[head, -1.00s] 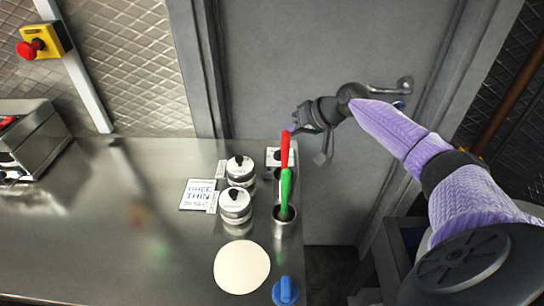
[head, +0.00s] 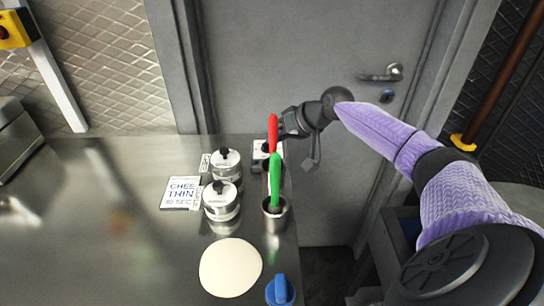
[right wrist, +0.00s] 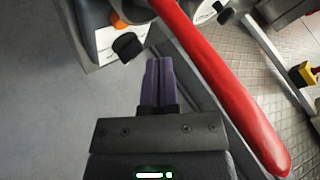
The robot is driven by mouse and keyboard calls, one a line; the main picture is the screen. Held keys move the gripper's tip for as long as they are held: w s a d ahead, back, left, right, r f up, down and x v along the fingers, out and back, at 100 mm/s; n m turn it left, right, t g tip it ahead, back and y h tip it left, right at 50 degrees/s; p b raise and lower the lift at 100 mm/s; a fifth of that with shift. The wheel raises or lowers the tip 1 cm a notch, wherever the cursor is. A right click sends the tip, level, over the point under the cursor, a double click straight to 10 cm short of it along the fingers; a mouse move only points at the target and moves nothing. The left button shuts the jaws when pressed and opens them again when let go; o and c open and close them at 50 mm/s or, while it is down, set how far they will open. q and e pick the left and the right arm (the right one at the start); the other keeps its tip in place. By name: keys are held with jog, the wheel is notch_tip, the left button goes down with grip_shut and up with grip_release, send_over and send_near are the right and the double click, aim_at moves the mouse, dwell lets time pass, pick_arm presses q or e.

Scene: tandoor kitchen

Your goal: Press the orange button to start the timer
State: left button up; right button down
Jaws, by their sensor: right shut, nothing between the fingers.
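The orange button (right wrist: 118,20) shows at the top of the right wrist view, on a white-faced box, the timer (right wrist: 107,40). A black knob (right wrist: 127,46) stands out nearer the fingers. In the head view the timer (head: 259,153) sits at the counter's far right corner, partly hidden behind the red handle; I cannot make out the button there. My right gripper (head: 284,124) is above and just right of the timer. In the right wrist view its purple fingers (right wrist: 159,62) are shut and empty, below and right of the button, apart from it. My left gripper is out of view.
The red handle (right wrist: 225,90) crosses close beside my fingers. It and a green handle (head: 276,178) rise from metal cups. Two lidded canisters (head: 221,203), a note card (head: 181,193), a flat dough round (head: 230,267) and a blue knob (head: 280,291) are on the counter (head: 130,255).

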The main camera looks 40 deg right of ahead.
notch_tip(320, 180, down, 3)
jog(key=shift+r+b, duration=0.2)
jog(key=shift+b, duration=0.1)
jog(key=shift+f, duration=0.2)
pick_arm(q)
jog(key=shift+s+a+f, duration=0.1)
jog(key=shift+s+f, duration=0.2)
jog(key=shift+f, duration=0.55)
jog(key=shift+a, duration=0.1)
pick_arm(e)
jog(key=shift+f, duration=0.1)
dwell(0.5)
jog(key=shift+f, duration=0.3)
